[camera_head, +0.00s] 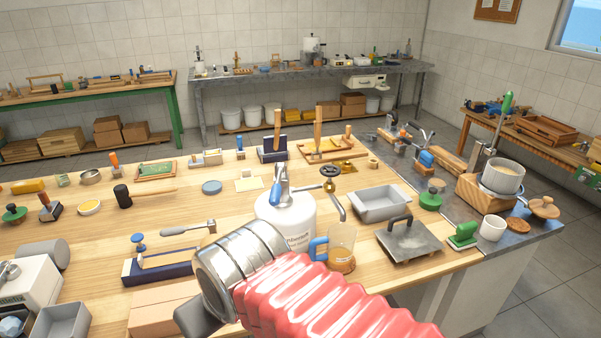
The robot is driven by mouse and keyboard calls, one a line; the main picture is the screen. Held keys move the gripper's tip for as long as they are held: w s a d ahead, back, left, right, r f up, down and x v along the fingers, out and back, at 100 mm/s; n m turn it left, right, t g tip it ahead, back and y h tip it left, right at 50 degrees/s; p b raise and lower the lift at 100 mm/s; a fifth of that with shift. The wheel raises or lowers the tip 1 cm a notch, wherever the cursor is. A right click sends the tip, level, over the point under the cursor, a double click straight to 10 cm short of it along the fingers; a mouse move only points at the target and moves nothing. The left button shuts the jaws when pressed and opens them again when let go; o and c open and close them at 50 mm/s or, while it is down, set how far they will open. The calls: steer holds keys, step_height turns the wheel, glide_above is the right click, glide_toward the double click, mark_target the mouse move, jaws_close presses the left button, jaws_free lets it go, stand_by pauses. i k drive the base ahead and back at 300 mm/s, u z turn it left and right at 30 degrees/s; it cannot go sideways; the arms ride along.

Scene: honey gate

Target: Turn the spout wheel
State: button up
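A small dark handwheel (330,171) stands on a brass-coloured stem at the centre of the workbench. A curved metal spout (335,206) runs below it. A white labelled container (297,215), with a blue and silver fitting (279,187) on top, stands left of the spout. A clear jug (341,243) with amber contents and a blue handle is beneath or in front of the spout. My metal wrist cuff (240,265) and red sleeve fill the lower middle, apart from the wheel in the picture. My gripper's fingertips cannot be made out, and a dark block shows beside the cuff.
A grey tray (381,203) and a dark plate with a handle (408,239) lie right of the spout. A blue-based tool (168,258) stands at left. Upright wooden-handled tools (317,138) are behind the wheel. Bare wood lies left of the container.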

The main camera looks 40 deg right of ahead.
mark_target(329, 172)
steer(key=u, duration=0.05)
steer(key=k, duration=1.15)
steer(key=z, duration=0.4)
steer(key=i, duration=1.1)
